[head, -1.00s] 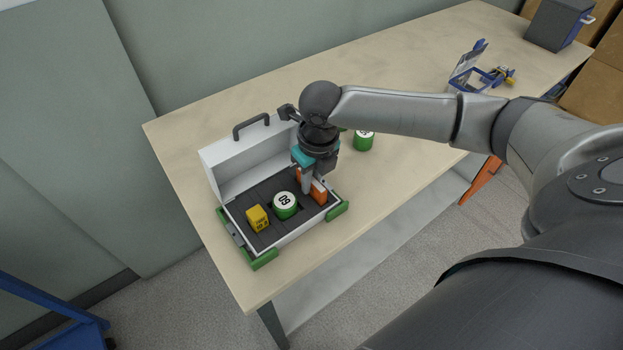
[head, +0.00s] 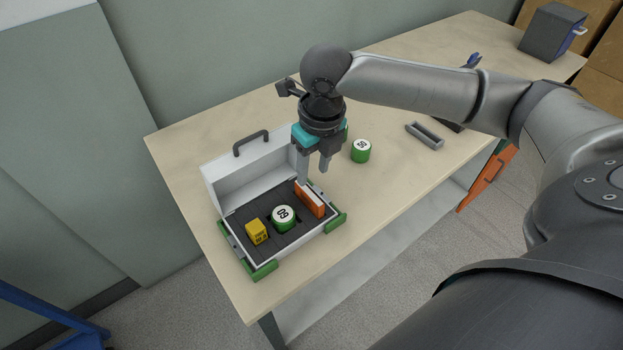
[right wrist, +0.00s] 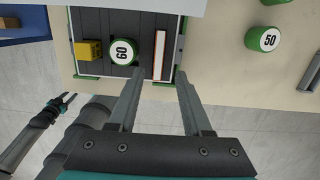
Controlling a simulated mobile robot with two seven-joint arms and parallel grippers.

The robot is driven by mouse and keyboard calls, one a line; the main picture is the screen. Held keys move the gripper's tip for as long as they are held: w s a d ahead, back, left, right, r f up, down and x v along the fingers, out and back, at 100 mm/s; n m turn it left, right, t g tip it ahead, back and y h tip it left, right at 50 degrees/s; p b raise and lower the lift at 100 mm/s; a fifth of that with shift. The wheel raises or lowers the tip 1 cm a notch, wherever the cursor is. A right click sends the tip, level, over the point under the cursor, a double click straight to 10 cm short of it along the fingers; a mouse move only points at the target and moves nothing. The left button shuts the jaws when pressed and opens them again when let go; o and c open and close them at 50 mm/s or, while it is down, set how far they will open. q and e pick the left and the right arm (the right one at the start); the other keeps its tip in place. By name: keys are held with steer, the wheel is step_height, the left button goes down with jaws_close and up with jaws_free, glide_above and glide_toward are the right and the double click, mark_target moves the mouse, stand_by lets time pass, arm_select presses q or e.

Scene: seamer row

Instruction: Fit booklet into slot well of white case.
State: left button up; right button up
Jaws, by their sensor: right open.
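The white case (head: 215,180) stands open on the table with its lid up and a dark insert inside. The orange booklet (head: 310,201) with a white edge stands upright in the right end of the insert; it also shows in the right wrist view (right wrist: 160,58). Whether it is fully seated I cannot tell. A yellow block (head: 257,232) and a green cylinder marked 60 (head: 284,217) sit in the insert to its left. My right gripper (head: 314,175) is open and empty above the booklet, apart from it. Its fingers also show in the right wrist view (right wrist: 157,85). My left gripper is not clearly identifiable.
A second green cylinder marked 50 (head: 361,151) stands on the table (head: 400,180) right of the case. A grey tray (head: 425,136) lies farther right. A dark bin (head: 552,32) stands at the far end.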

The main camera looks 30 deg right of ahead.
step_height(320, 180, up, 3)
steer(key=shift+s+f, duration=0.1)
steer(key=shift+s, duration=0.05)
stand_by(0.4)
